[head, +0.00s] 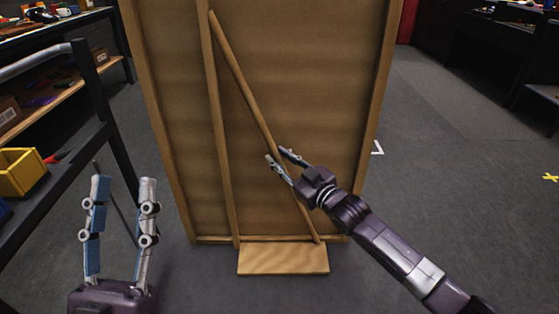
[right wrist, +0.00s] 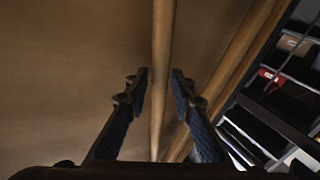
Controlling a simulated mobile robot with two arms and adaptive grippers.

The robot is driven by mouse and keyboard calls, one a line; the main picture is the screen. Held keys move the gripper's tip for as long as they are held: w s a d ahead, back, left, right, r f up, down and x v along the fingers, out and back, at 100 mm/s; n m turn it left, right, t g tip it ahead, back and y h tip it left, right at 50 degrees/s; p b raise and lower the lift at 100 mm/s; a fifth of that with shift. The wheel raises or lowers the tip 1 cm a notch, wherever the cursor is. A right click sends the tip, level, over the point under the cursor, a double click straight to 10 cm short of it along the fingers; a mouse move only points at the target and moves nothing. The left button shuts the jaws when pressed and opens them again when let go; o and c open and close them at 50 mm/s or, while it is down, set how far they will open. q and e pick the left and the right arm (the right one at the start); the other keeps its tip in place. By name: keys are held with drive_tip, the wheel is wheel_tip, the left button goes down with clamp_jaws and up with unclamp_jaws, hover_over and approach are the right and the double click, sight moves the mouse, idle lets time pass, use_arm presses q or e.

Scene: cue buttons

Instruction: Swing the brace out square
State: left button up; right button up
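The brace (head: 240,78) is a long thin wooden bar on the back of a wooden panel (head: 300,60). It slants from the panel's upper left to its bottom right. Its lower end is near the bottom rail, and I cannot tell how far it stands off the panel. My right gripper (head: 277,153) is at the brace's middle. In the right wrist view the brace (right wrist: 162,40) passes between the open fingers (right wrist: 160,76), with small gaps showing. My left gripper (head: 123,180) is open and empty, left of the panel.
A wooden foot board (head: 283,262) juts out at the panel's bottom. An upright wooden strip (head: 219,130) runs left of the brace. A dark shelf frame (head: 112,150) with a yellow bin (head: 20,172) stands at the left.

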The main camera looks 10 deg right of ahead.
drive_tip(key=shift+w, duration=0.1)
drive_tip(key=shift+c, duration=0.2)
clamp_jaws()
